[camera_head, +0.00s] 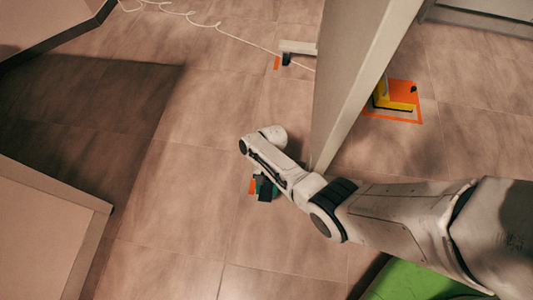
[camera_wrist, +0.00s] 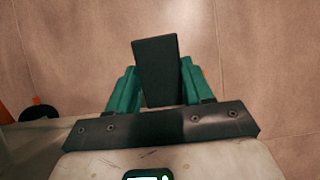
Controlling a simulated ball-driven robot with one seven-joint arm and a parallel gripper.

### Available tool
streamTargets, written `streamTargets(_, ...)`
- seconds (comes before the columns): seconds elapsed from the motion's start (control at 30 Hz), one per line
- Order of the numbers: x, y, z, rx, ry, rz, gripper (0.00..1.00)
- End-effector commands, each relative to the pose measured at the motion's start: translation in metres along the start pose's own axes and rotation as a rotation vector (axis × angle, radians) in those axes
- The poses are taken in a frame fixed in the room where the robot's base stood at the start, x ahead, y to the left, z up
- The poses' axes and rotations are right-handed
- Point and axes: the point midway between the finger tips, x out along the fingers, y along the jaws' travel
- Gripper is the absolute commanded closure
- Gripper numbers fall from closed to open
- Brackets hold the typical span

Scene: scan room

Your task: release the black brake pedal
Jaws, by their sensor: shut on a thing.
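The black brake pedal (camera_wrist: 155,62) is a flat dark block between the two teal fingers of my gripper (camera_wrist: 158,75) in the wrist view. The fingers are shut on its sides, and its far end sticks out beyond them. In the head view the pedal (camera_head: 265,195) is a small dark shape below the end of my arm, with my gripper (camera_head: 268,185) showing teal beside it. A small orange patch (camera_head: 252,185) lies just left of it. My wrist hides part of this spot, and what the pedal is attached to cannot be seen.
A tall pale panel (camera_head: 360,70) stands close behind my arm. Right of it, a yellow piece (camera_head: 397,105) sits in an orange floor marking (camera_head: 408,88). A white bar (camera_head: 298,47) and cable lie at the back. A pale box (camera_head: 45,225) is at left. Floor between is open.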

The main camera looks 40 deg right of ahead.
Motion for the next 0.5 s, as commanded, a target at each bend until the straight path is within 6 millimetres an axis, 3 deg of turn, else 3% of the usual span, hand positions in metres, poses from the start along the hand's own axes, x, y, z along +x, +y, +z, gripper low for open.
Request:
streamTargets(0.13,0.0,-0.0004,-0.0002,0.0,0.0,-0.002,1.0)
streamTargets(0.17,0.0,-0.0005,-0.0002,0.0,0.0,-0.002,0.48)
streamTargets(0.4,-0.0001,-0.0003,-0.0002,0.0,0.001,-0.002,0.25)
streamTargets(0.5,0.0,-0.0003,-0.0002,0.0,0.001,-0.002,0.23)
